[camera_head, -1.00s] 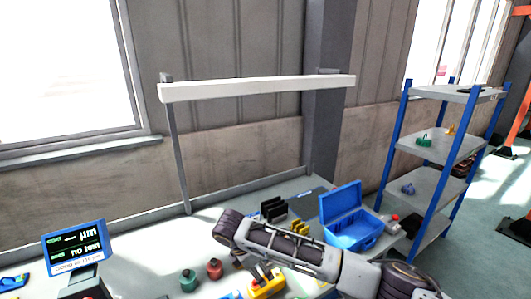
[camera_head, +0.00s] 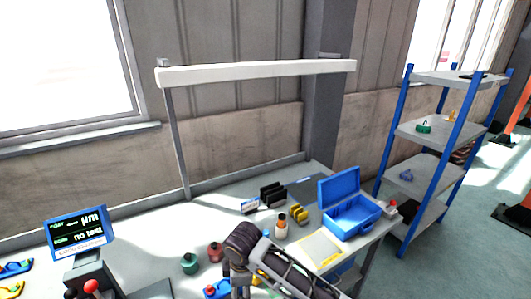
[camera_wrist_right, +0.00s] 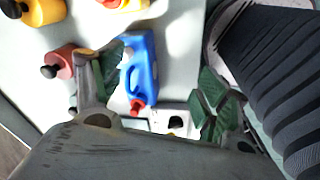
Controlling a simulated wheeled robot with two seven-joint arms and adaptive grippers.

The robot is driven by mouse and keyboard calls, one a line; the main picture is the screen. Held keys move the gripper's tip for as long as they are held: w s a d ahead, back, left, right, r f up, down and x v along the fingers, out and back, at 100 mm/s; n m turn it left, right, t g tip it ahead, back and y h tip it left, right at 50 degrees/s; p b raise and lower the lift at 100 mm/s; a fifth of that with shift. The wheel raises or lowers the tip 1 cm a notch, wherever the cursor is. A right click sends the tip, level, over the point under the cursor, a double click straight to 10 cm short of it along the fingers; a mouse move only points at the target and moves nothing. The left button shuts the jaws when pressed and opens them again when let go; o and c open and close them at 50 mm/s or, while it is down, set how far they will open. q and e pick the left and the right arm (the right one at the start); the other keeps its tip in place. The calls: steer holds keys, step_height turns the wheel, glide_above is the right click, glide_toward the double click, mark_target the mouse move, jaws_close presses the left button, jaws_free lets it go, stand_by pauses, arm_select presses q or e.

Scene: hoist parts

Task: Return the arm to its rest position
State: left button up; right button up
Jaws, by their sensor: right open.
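My right arm (camera_head: 290,268) reaches over the workbench from the bottom of the head view, its bent part above the bench's front. In the right wrist view my right gripper (camera_wrist_right: 162,68) is open, with green-padded fingers apart. A blue container with a red cap (camera_wrist_right: 140,68) shows between the fingers, on the white surface beyond; I see no grip on it. My left gripper is in neither current view.
The workbench (camera_head: 215,217) holds a red knobbed part (camera_head: 215,252), a green knobbed part (camera_head: 190,264), an orange-capped bottle (camera_head: 281,228) and an open blue case (camera_head: 350,222). A display (camera_head: 78,232) stands left. A blue-post shelf (camera_head: 425,170) stands right.

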steer(key=s+d+f+m+t, duration=0.1)
steer(key=s+d+m, duration=0.45)
steer(key=d, duration=0.45)
steer(key=s+d+f+m+h, duration=0.15)
steer(key=s+d+m, duration=0.35)
steer(key=d, duration=0.5)
steer(key=s+d+f+m+t, duration=0.15)
steer(key=s+d+m, duration=0.25)
steer(key=d+m, duration=0.45)
step_height(320, 180, down, 34)
steer(key=s+d+n+g, duration=0.1)
steer(key=s+d+g, duration=0.1)
steer(key=s, duration=0.1)
steer(key=s+d+f, duration=0.2)
steer(key=s+f, duration=0.7)
steer(key=s, duration=0.1)
steer(key=s+d+f, duration=0.1)
steer(key=s+f, duration=0.9)
steer(key=s, duration=0.1)
steer(key=shift+s+d+n+g, duration=0.25)
steer(key=shift+d+n+g, duration=0.1)
steer(key=shift+g, duration=0.1)
